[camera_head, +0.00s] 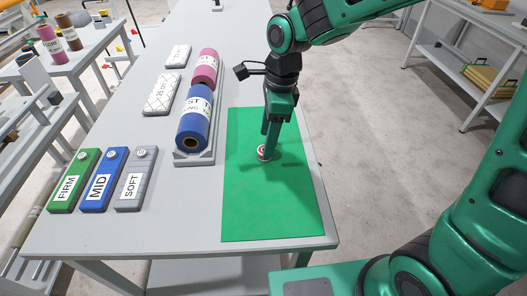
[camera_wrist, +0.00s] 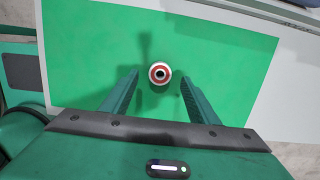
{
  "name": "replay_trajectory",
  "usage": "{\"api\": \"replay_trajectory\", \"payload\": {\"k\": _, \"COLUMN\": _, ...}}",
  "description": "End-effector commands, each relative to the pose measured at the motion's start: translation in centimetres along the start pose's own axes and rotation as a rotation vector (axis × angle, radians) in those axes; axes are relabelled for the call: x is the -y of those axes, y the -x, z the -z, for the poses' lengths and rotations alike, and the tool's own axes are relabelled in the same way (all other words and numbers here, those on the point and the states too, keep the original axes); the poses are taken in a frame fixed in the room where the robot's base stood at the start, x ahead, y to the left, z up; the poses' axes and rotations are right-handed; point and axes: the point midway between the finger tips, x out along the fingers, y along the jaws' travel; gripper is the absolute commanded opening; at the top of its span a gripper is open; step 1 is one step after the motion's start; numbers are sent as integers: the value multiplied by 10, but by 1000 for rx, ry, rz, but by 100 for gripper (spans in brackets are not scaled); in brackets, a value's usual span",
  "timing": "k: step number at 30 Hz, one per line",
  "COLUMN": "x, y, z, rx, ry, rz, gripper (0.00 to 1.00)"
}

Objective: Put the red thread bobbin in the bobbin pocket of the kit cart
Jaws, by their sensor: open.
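The red thread bobbin (camera_head: 264,153) stands on the green mat (camera_head: 270,205) on the table; it is small and round, with white and red rings and a dark centre hole. In the wrist view the bobbin (camera_wrist: 160,74) shows from above, between and just beyond the tips of my gripper (camera_wrist: 158,76). My gripper (camera_head: 269,143) points down over the mat, its fingers spread on either side of the bobbin with green gaps between. I cannot tell its exact height over the mat. The kit cart and its bobbin pocket cannot be made out.
Blue (camera_head: 194,118) and pink (camera_head: 204,68) rolls lie in a grey cradle left of the mat. Green, blue and grey blocks marked FIRM (camera_head: 72,182), MID (camera_head: 103,180) and SOFT (camera_head: 135,180) lie at the table's left. A shelf rack (camera_head: 460,60) stands at right. The mat's front is clear.

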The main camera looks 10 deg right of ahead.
Motion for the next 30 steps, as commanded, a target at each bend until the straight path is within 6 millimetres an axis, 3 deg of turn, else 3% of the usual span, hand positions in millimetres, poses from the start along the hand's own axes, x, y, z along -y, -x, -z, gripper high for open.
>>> {"api": "replay_trajectory", "payload": {"k": 7, "x": 1, "y": -34, "z": 2, "rx": -1, "ry": 1, "rz": -3, "gripper": 55}}
{"api": "replay_trajectory", "payload": {"k": 17, "x": 2, "y": -39, "z": 2, "rx": 0, "ry": 1, "rz": 1, "gripper": 55}}
{"api": "replay_trajectory", "payload": {"k": 22, "x": 2, "y": -39, "z": 2, "rx": 0, "ry": 0, "rz": 1, "gripper": 14}}
{"api": "replay_trajectory", "payload": {"k": 26, "x": 2, "y": -39, "z": 2, "rx": 0, "ry": 0, "rz": 1, "gripper": 7}}
{"api": "replay_trajectory", "payload": {"k": 30, "x": 2, "y": -39, "z": 2, "rx": 0, "ry": 0, "rz": 1, "gripper": 7}}
